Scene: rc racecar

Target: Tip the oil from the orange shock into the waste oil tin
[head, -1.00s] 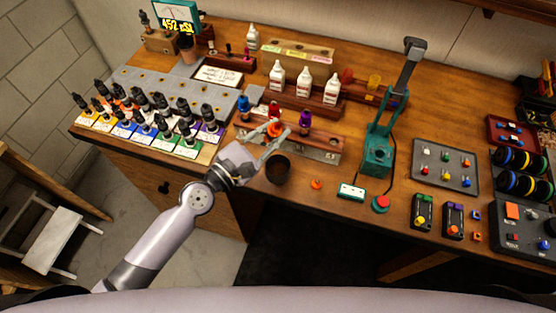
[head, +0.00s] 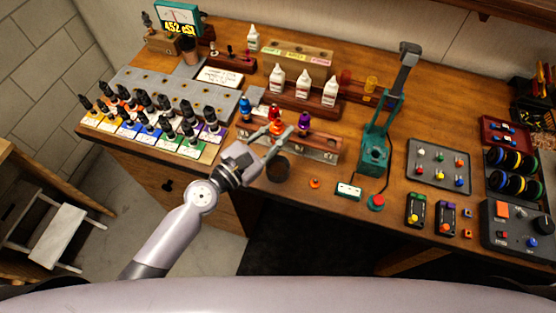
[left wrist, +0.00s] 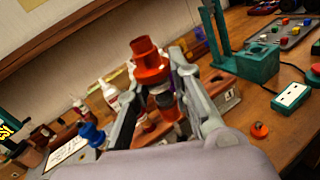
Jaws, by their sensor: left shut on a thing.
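My left gripper (head: 278,134) is shut on the orange shock (head: 276,126), above the front of the bench. In the left wrist view the shock's orange top (left wrist: 150,65) stands up between the two fingers (left wrist: 155,100), close to upright with a slight lean in the picture. Its lower body is partly hidden by the fingers and wrist. The waste oil tin, a dark round cup (head: 278,171), stands near the front edge, just below and in front of the gripper in the head view. Any oil inside the shock cannot be seen. My right gripper is not in view.
A wooden stand with a purple shock (head: 304,122) and a blue one (head: 245,110) is behind the gripper. A small orange part (head: 314,183) lies right of the tin. White bottles (head: 303,84) stand behind. A green press (head: 374,150) is to the right.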

